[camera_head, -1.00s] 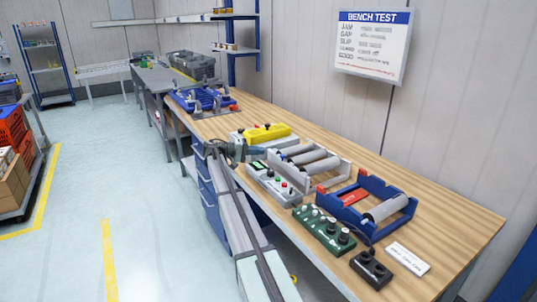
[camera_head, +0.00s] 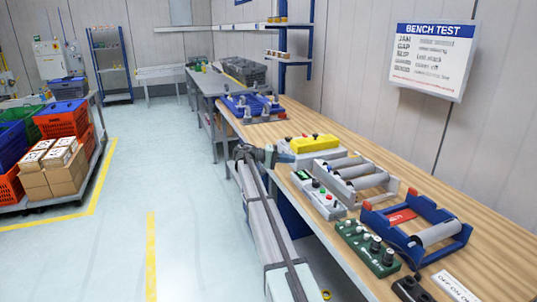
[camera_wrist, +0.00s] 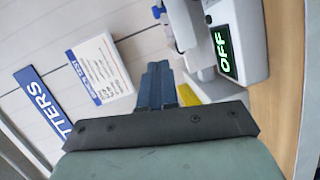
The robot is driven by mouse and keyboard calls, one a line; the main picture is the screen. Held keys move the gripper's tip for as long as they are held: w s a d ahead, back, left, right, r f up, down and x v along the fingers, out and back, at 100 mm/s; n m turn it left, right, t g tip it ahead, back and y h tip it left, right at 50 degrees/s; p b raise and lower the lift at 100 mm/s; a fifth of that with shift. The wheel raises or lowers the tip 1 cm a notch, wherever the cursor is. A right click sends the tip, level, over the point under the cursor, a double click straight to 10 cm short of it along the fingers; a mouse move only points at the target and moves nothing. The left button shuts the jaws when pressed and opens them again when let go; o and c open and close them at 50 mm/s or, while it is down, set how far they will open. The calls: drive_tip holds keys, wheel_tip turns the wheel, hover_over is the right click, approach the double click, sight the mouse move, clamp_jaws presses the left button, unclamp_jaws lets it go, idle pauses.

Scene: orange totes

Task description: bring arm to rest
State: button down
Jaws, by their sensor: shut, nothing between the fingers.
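My gripper (camera_head: 287,152) is at the left edge of the wooden workbench (camera_head: 497,215) in the head view, beside the yellow-topped box (camera_head: 314,144). The arm stretches forward from the bottom of the picture. In the wrist view my gripper (camera_wrist: 158,82) shows dark blue fingers together, with nothing between them. Beyond them are a wall sign, a white unit with a green "OFF" display (camera_wrist: 223,52) and a small yellow part. I cannot tell the exact gap between my gripper and the bench items.
Roller frames, a green control box (camera_head: 367,248) and a grey button box (camera_head: 323,195) stand on the bench. A blue fixture (camera_head: 250,104) is farther back. A cart with orange crates (camera_head: 62,120) and cartons is at left. The floor between is clear.

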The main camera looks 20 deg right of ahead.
drive_tip(key=s+a+f+n+t+y, duration=0.2)
drive_tip(key=a+f+t+y, duration=0.1)
drive_tip(key=f, duration=0.5)
drive_tip(key=s+a+f+n+t+y, duration=0.2)
drive_tip(key=a+f+y, duration=0.15)
drive_tip(key=f, duration=0.35)
drive_tip(key=s+a+f+y, duration=0.3)
drive_tip(key=s+a+f, duration=0.4)
drive_tip(key=f, duration=0.4)
drive_tip(key=s+a+f+y, duration=0.3)
drive_tip(key=s+a+f, duration=0.1)
drive_tip(key=s+f, duration=0.65)
drive_tip(key=s+a+f+g+y, duration=0.1)
drive_tip(key=s+a+f, duration=0.3)
drive_tip(key=s, duration=1.1)
drive_tip(key=s+a+f+g+y, duration=0.1)
drive_tip(key=s+a+f+g, duration=0.2)
drive_tip(key=s+f, duration=0.7)
drive_tip(key=s+a+f+n+g+y, duration=0.1)
drive_tip(key=s+a+f+g, duration=0.2)
drive_tip(key=s, duration=1.9)
wheel_tip(320, 180, down, 4)
drive_tip(key=a, duration=0.3)
drive_tip(key=shift+s, duration=0.15)
drive_tip(key=c, duration=1.9)
unclamp_jaws()
